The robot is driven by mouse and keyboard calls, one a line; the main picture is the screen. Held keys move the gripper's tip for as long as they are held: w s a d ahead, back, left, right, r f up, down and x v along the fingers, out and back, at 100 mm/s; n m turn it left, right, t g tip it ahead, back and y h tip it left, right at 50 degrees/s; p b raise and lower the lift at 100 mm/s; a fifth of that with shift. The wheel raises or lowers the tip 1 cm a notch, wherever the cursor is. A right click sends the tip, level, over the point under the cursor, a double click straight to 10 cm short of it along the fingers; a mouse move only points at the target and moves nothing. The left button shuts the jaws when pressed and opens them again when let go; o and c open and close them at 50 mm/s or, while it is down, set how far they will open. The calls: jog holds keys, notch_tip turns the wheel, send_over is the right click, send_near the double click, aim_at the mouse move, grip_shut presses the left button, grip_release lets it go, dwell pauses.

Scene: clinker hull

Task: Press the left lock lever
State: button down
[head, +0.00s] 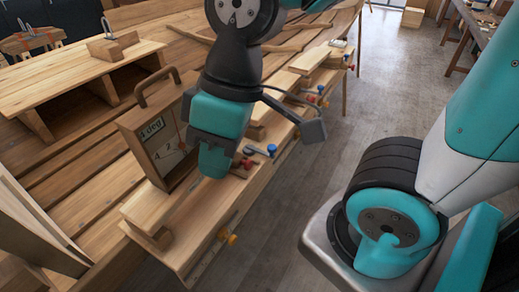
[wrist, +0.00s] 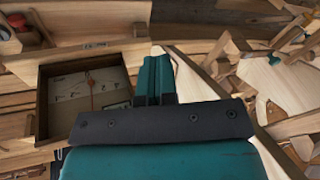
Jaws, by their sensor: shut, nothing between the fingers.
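My gripper (head: 213,165) is shut and empty, pointing down beside a wooden box (head: 137,142) with a dial face marked "deg". Its closed teal fingers also show in the wrist view (wrist: 154,80), just right of the open-fronted box (wrist: 42,110) and its dial (wrist: 90,88). No lever is clearly labelled as the left lock lever. A blue-topped lever or knob (head: 270,149) and a red piece (head: 245,162) sit on the bench just right of my gripper. The gripper hides part of the box and bench behind it. Contact at the fingertips cannot be told.
A yellow knob (head: 232,239) sticks out from the bench's near side. More coloured knobs (head: 318,95) sit farther along the edge. A wooden shelf (head: 75,80) stands at left. The grey floor (head: 385,90) is open beyond the bench at right. A red knob (wrist: 16,20) shows in the wrist view.

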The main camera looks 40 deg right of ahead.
jog(key=w+d+f+n+h+b, duration=0.7)
jog(key=w+d+f+n, duration=0.5)
jog(key=w+d, duration=0.2)
jog(key=shift+w+d+f+b, duration=0.2)
jog(key=shift+d+b, duration=0.1)
jog(key=shift+d, duration=0.95)
jog(key=w+d+f+p, duration=0.1)
jog(key=d+f+p, duration=0.1)
jog(key=d+f, duration=0.5)
jog(key=shift+f, duration=1.6)
